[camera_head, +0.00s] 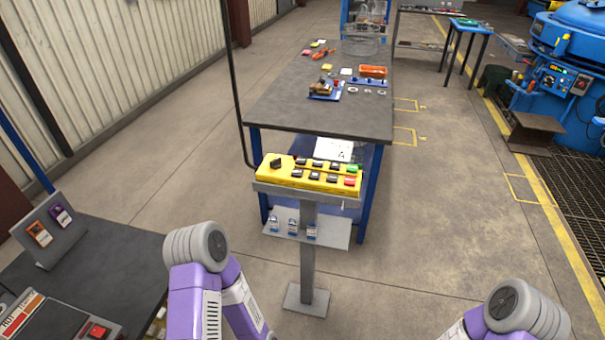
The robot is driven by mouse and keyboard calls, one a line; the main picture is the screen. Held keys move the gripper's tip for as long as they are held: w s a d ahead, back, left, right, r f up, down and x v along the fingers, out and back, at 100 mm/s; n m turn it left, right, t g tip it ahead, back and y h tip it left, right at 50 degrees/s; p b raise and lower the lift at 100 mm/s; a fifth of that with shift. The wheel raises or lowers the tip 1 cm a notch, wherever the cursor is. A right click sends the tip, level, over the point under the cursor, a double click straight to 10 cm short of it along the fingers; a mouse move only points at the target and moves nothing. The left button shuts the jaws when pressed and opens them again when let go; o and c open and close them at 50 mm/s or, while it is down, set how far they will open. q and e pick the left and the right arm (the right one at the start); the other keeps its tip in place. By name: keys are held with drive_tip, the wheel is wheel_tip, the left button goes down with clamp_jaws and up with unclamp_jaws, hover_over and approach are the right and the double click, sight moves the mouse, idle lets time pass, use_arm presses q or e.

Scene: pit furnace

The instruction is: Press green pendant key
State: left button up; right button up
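A yellow pendant (309,175) lies on top of a grey stand (308,240) in the middle of the view. It carries rows of black keys, a black rotary knob (276,162) at its left end, a green key (353,168) at its right end and a red key (350,181) just below the green one. My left arm shows at the lower left and my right arm at the lower right, both well short of the pendant. Neither gripper is in view. Nothing touches the green key.
A black cable (233,90) hangs down to the pendant's left side. A long workbench (290,105) with tools stands behind it. A dark table (95,265) with a card holder (50,228) stands at the left. Blue furnace equipment (570,60) is at the right. Open floor (440,220) lies right of the stand.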

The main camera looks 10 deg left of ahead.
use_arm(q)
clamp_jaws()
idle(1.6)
